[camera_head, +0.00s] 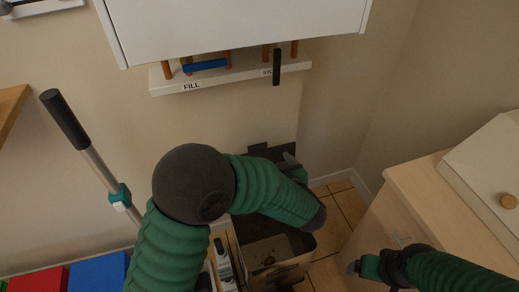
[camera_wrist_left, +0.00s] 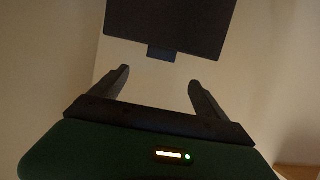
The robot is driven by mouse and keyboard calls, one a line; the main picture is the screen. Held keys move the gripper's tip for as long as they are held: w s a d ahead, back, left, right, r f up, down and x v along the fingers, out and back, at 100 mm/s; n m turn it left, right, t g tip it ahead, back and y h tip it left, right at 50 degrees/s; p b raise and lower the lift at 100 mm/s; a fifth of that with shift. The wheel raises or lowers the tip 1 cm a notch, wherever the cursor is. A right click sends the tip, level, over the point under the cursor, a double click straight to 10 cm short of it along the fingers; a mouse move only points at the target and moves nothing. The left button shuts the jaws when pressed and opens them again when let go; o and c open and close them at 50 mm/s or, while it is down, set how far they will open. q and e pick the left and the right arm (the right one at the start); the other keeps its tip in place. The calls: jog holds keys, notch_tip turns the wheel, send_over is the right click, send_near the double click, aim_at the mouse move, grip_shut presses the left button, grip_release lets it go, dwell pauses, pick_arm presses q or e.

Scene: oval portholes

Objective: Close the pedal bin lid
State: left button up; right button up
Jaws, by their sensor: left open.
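The pedal bin (camera_head: 297,262) stands on the floor at the bottom centre of the head view, with its inside showing. Its dark lid (camera_head: 283,151) is raised upright near the wall, partly hidden behind my left arm. In the left wrist view the lid (camera_wrist_left: 170,25) is a dark panel with a small tab pointing at my gripper. My left gripper (camera_wrist_left: 157,88) is open and empty, with the tab beyond and between its fingertips, apart from them. In the head view my left gripper (camera_head: 292,165) is near the lid, mostly hidden. My right gripper (camera_head: 358,268) is low at right, its jaws unclear.
A wooden cabinet (camera_head: 410,205) with a cream box (camera_head: 485,170) on top stands at right. A white shelf (camera_head: 232,73) marked FILL hangs above. A long-handled tool (camera_head: 95,160) leans at left, near red (camera_head: 40,279) and blue (camera_head: 98,272) boxes. Tiled floor shows between bin and cabinet.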

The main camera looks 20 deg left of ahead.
aim_at(258, 145)
pick_arm(q)
jog(key=b+x, duration=0.4)
jog(key=x, duration=0.9)
jog(key=shift+w+a+f, duration=0.2)
jog(key=shift+f, duration=0.1)
jog(key=shift+w+a, duration=0.1)
jog(key=shift+w, duration=0.1)
jog(key=shift+c, duration=0.2)
grip_shut()
